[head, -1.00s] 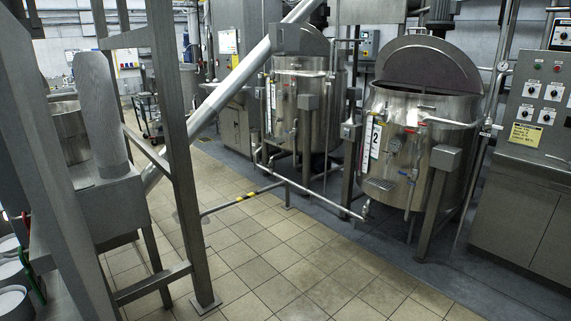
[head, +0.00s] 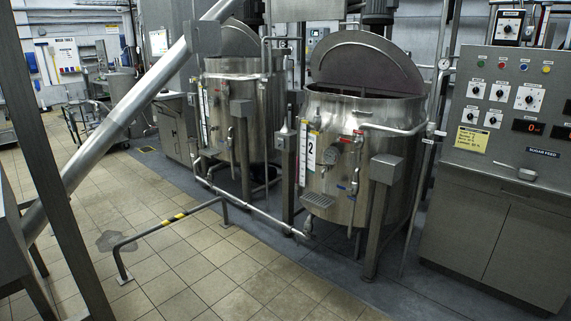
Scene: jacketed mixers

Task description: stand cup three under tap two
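In the head view the mixer marked 2 (head: 338,200) stands right of centre, a steel jacketed vessel with its half-round lid raised. Its number plate (head: 312,151) is on the front left. A tap with a red handle (head: 356,136) is on its front, and a small slotted drip shelf (head: 319,200) juts out low on the front left. Which fitting is tap two I cannot tell for sure. I see no cup in this view. Neither of my grippers is in view.
A second mixer (head: 236,120) stands to the left. A low rail with a yellow-black band (head: 172,220) stands on the tiled floor before them. A control cabinet (head: 500,170) is at the right. A slanted pipe (head: 130,110) and steel posts fill the left.

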